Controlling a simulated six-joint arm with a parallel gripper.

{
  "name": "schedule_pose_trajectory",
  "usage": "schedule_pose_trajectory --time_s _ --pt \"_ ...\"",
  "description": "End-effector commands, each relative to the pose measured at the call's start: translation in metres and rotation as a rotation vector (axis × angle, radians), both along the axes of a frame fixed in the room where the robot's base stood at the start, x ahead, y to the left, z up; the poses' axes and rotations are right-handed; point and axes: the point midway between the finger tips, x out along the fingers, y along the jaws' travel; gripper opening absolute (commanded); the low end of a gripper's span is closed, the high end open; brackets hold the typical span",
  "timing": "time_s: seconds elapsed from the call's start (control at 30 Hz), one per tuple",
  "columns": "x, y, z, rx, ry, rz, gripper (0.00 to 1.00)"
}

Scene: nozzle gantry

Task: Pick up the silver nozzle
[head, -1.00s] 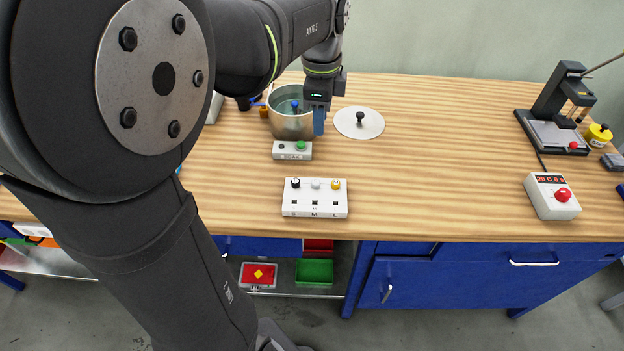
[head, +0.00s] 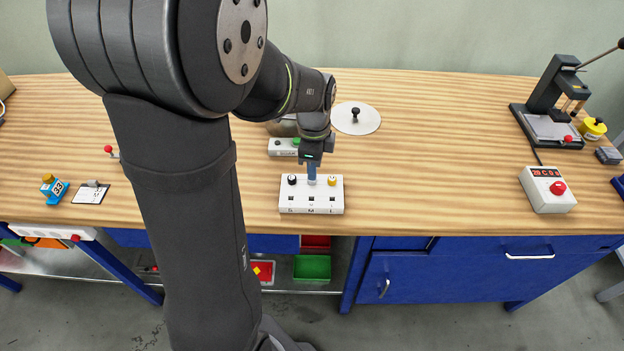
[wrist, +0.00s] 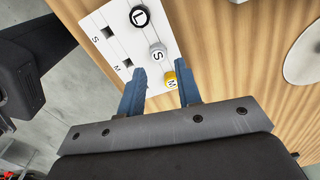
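The silver nozzle (wrist: 157,54), marked S on top, stands in the white block (head: 296,207) between two other nozzles. In the head view my fingers mostly hide it. The black nozzle (head: 292,179), marked L in the wrist view (wrist: 140,16), is to its left in the head view. The yellow nozzle (head: 332,180), marked M in the wrist view (wrist: 171,78), is to its right. My gripper (head: 312,179) is above the block's middle. In the wrist view my gripper (wrist: 161,74) is open, its blue fingers apart, with nothing held.
A small white box with a green button (head: 284,147) and a metal pot (head: 283,127) are behind the block. A white disc with a black knob (head: 358,119) lies further back. A red-button box (head: 548,190) and a lever press (head: 548,115) stand at right. The table right of the block is clear.

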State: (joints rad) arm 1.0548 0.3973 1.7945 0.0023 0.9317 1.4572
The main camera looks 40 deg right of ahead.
Motion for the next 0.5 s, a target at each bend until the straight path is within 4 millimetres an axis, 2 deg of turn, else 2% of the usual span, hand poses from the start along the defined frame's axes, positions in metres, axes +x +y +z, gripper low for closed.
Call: schedule_pose_trajectory --time_s 0.03,0.2,0.5 --pt "0.002 0.003 -0.009 0.005 0.003 0.002 0.32" --pt "0.004 0.004 -0.032 0.004 0.003 0.000 0.32" --pt "0.004 0.004 -0.039 0.002 0.001 0.000 0.32"
